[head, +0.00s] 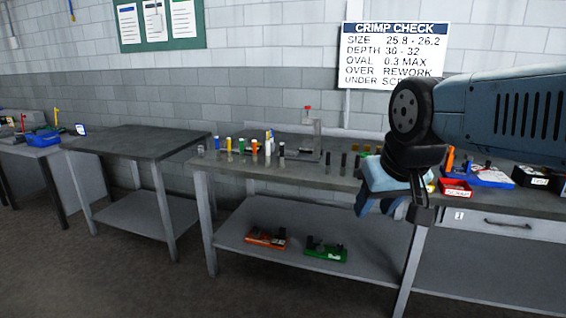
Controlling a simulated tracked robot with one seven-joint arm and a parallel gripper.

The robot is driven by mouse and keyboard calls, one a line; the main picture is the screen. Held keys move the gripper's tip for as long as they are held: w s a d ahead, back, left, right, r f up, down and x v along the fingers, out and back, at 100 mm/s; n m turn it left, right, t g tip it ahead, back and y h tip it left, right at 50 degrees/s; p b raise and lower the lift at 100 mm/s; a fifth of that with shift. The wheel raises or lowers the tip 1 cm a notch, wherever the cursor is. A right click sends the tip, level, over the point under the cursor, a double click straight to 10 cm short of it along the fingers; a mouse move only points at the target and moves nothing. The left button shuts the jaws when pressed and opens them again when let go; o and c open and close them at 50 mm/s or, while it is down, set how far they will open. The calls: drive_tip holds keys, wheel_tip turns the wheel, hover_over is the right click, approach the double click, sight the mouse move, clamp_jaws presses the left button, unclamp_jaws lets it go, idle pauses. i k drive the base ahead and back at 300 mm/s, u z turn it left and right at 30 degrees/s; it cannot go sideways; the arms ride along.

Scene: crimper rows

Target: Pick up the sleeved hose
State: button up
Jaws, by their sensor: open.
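A row of short upright pieces stands on the middle workbench (208,166), with blue, yellow, green, orange and white tops or bodies. Among them are a yellow-topped piece (229,145), an orange piece (254,148) and a white piece (267,148). Several dark upright pieces (343,160) stand further right. They are too small to tell which one is the sleeved hose. My gripper (393,209) hangs in front of the bench, right of the dark pieces, fingers pointing down. It is open, with nothing seen between its fingers. It hides part of the bench behind it.
A grey press-like device (309,138) stands behind the row. A red tray (456,188) and a blue tray (490,178) lie right of my gripper. Orange (266,237) and green (326,250) items lie on the lower shelf. The left table (135,142) is bare. A crimp-check sign (393,55) is on the wall.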

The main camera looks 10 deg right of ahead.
sight(327, 165)
drive_tip(key=u, duration=0.15)
drive_tip(key=i, duration=1.2)
drive_tip(key=z, duration=0.75)
drive_tip(key=i, duration=0.75)
drive_tip(key=z, duration=0.65)
drive_tip(key=k, duration=0.9)
drive_tip(key=z, duration=0.15)
drive_tip(key=i, duration=0.95)
drive_tip(key=u, duration=0.05)
